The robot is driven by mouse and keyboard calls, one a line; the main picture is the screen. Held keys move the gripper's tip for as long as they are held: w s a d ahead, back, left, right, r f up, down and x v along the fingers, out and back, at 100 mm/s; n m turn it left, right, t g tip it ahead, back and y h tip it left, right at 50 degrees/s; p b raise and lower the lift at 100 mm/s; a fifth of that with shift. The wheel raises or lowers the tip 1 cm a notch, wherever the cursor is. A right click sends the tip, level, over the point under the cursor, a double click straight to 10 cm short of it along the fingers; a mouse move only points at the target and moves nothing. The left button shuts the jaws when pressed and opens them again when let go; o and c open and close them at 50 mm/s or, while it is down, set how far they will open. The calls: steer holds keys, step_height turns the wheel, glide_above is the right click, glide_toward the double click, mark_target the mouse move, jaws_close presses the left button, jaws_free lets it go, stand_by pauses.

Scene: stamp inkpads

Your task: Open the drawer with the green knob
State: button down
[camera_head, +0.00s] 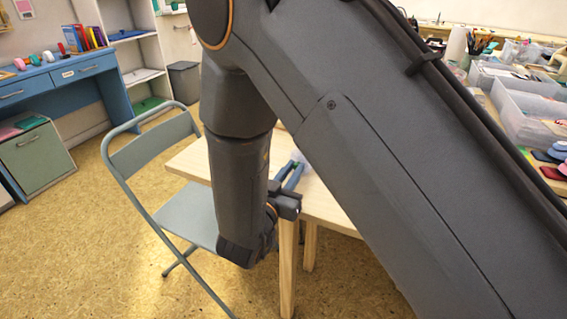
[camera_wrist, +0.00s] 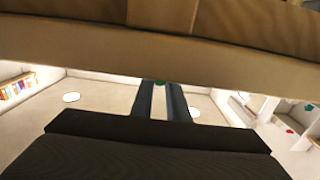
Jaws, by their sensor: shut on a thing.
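My gripper (camera_head: 292,172) is at the near edge of the light wooden table (camera_head: 190,160), its two fingers reaching toward the table. In the wrist view, my gripper (camera_wrist: 160,87) has its fingers close together, shut on the small green knob (camera_wrist: 160,82) between their tips. Only a little of the knob shows. A brown wooden front (camera_wrist: 160,52) spans the wrist view just above the fingers. I cannot tell how far the drawer is pulled out, as my arm hides much of the table in the head view.
A grey-blue folding chair (camera_head: 150,160) stands just left of my gripper, close to the table. A blue desk (camera_head: 60,75) and a grey-green cabinet (camera_head: 36,158) are at the left. Clear plastic bins (camera_head: 520,105) stand at the right. The floor in front is open.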

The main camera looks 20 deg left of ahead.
steer(key=shift+d, duration=0.15)
steer(key=c, duration=1.7)
jaws_free()
steer(key=s, duration=0.2)
steer(key=s+a, duration=0.1)
steer(key=s, duration=0.4)
steer(key=shift+s+a, duration=0.15)
steer(key=shift+s, duration=0.2)
steer(key=shift+s, duration=0.15)
